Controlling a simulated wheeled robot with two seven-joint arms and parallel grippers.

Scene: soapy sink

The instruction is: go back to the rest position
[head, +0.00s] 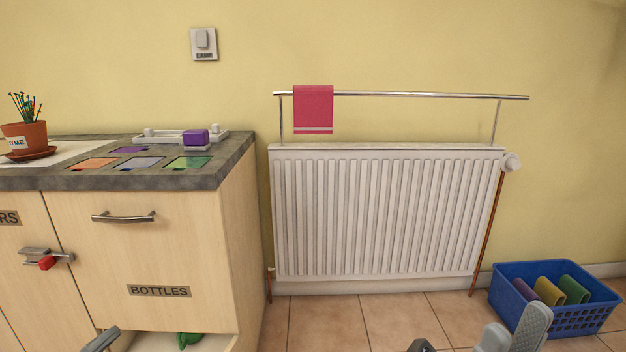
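My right gripper (516,322) is at the bottom right edge, in front of the blue basket. Its two light grey fingers stand apart with a gap between them, and I see nothing held. At the bottom left, a dark grey piece (101,340) pokes in before the cabinet; it looks like the tip of my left gripper. Most of it is cut off by the frame, so its opening is hidden.
A cabinet with a grey worktop (229,165) stands left, its lower drawer (168,343) open with a green thing inside. A radiator (385,215) under a rail with a pink towel (313,108) is centre. A blue basket (570,322) of folded cloths stands right. Floor between is clear.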

